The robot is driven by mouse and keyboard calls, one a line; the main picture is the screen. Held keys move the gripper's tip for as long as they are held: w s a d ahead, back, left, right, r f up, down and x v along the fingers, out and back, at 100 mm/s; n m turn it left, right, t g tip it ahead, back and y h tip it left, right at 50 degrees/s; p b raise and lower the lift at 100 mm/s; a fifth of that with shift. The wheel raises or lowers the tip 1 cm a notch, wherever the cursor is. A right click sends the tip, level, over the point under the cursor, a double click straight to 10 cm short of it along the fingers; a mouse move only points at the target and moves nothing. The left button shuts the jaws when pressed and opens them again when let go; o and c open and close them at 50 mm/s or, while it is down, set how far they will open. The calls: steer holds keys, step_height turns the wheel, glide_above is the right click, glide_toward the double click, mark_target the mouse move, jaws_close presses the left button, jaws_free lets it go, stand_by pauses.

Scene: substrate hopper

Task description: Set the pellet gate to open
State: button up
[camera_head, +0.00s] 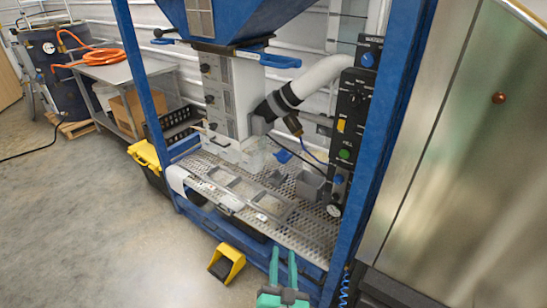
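The blue hopper (236,22) narrows down to a grey outlet box in the blue frame. My gripper (283,252) shows teal fingers at the bottom of the view. They are apart with nothing visible between them. It is in front of and well below the handles, near the front edge of the perforated shelf.
The perforated shelf (318,226) holds a tray with compartments. A control panel (349,128) with knobs and buttons stands at right, beside a blue frame post (385,150). A yellow pedal (228,264) sits on the floor.

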steer(key=w+a+r+m+h, duration=0.1)
steer(key=w+r+m, duration=0.2)
steer(key=w+r, duration=0.6)
steer(key=m+h, duration=0.3)
steer(key=m, duration=0.9)
glide_toward(271, 66)
steer(key=shift+t, duration=0.4)
steer(key=x, duration=1)
steer(key=shift+w+d+f, duration=0.15)
steer(key=shift+w+f, duration=0.1)
steer(key=shift+w, duration=0.15)
jaws_close()
